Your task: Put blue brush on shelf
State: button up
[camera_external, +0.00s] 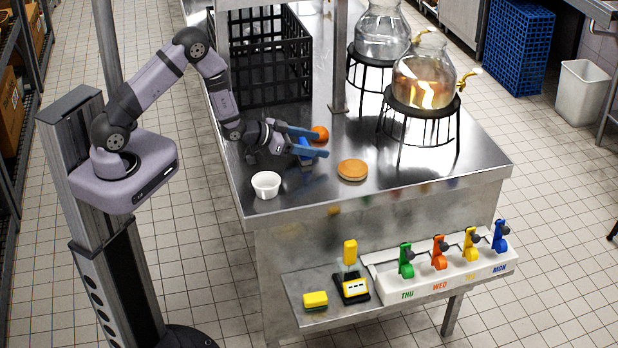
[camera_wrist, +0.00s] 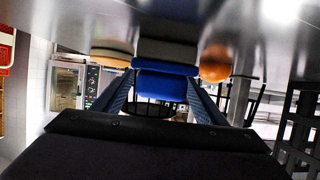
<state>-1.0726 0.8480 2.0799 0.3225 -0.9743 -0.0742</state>
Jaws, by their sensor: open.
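The blue brush (camera_external: 306,150) lies on the steel counter (camera_external: 225,170); its exact shape is partly hidden by my gripper. My gripper (camera_external: 322,156) is open and low over the counter, with one finger on each side of the brush. In the wrist view, the blue brush (camera_wrist: 162,86) sits between the two fingers of my gripper (camera_wrist: 160,80); whether they touch it I cannot tell. The shelf (camera_external: 290,287) is a low steel ledge along the front of the counter. It holds a yellow sponge, a yellow-handled item and a white rack.
An orange (camera_external: 320,133) and a round tan bun-like disc (camera_external: 352,169) lie close to the fingers. A white bowl (camera_external: 266,184) stands at the counter's front left. A black crate (camera_external: 262,60) and glass dispensers on black stands (camera_external: 420,113) stand farther back. The white rack (camera_external: 440,280) carries several coloured clips.

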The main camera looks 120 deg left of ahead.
jog(key=b+v, duration=0.2)
jog(key=v, duration=0.9)
jog(key=shift+s+d+r, duration=0.1)
jog(key=shift+s+d, duration=0.05)
jog(key=c, duration=0.6)
